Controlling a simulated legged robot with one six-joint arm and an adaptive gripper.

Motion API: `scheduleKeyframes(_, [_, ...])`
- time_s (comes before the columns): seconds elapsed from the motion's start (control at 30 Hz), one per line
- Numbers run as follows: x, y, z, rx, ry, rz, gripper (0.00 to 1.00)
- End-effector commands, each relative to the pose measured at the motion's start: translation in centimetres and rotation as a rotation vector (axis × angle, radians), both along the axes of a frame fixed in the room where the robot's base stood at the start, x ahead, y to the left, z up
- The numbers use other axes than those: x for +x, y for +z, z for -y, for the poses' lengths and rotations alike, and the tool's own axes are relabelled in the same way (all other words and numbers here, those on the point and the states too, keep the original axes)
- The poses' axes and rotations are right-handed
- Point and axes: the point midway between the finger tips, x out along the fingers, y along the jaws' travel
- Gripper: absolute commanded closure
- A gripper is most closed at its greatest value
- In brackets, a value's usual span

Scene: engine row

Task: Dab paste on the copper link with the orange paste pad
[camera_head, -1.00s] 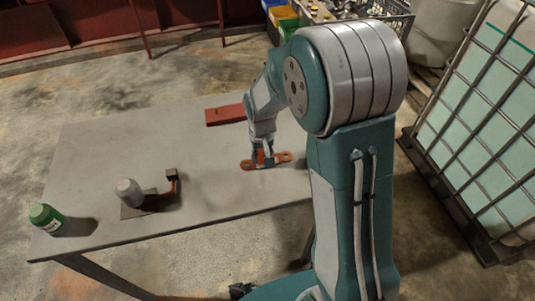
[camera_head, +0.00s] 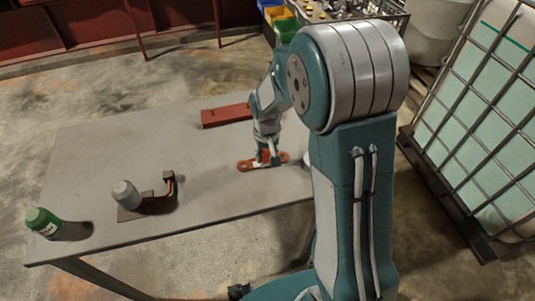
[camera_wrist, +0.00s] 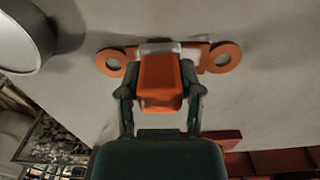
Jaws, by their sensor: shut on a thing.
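The copper link (camera_head: 243,166) is a flat orange-brown bar with a ring at each end, lying on the grey table. In the wrist view its rings (camera_wrist: 223,57) show on either side of the pad. My gripper (camera_head: 268,160) is shut on the orange paste pad (camera_wrist: 160,80), held over the middle of the link. A pale whitish patch (camera_wrist: 190,54) shows on the link's middle beside the pad and looks like paste. Whether the pad touches the link I cannot tell. The pad is mostly hidden in the head view.
A red bar (camera_head: 226,115) lies behind the link. A grey-capped bottle (camera_head: 125,194) and a bent copper piece (camera_head: 169,184) stand on a dark plate at left, near a green-capped jar (camera_head: 42,221). A pale round thing (camera_wrist: 18,38) is close by. The table's middle is clear.

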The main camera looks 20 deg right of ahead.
Motion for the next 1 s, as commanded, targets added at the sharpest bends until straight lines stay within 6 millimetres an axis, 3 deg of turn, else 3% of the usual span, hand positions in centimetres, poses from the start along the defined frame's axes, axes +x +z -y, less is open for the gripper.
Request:
scheduleKeyframes(0.47, [-0.1,-0.3,-2.5,0.0,0.0,-0.004,0.91])
scheduleKeyframes(1.0, [-0.1,-0.1,0.5,0.0,-0.003,-0.005,0.91])
